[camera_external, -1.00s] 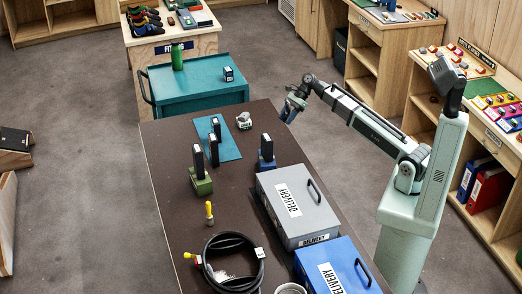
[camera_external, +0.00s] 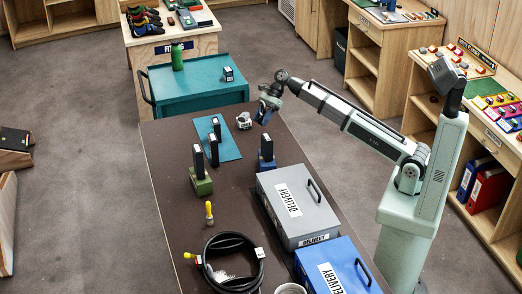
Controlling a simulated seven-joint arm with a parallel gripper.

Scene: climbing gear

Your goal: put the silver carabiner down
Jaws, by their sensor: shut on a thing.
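My gripper (camera_external: 264,112) is above the far right end of the dark brown table (camera_external: 160,160), pointing down. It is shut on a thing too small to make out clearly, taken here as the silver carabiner. A small silver-grey object (camera_external: 244,121) is on the table just left of my gripper; its exact form is unclear. I cannot tell how far the gripper's tips are above the table top.
A teal mat (camera_external: 229,149) with upright dark objects lies left of centre. A blue-based block (camera_external: 267,152), a grey delivery case (camera_external: 318,216), a blue case (camera_external: 322,264) and a coiled black hose (camera_external: 212,250) are nearer. A teal cart (camera_external: 199,88) stands beyond the table.

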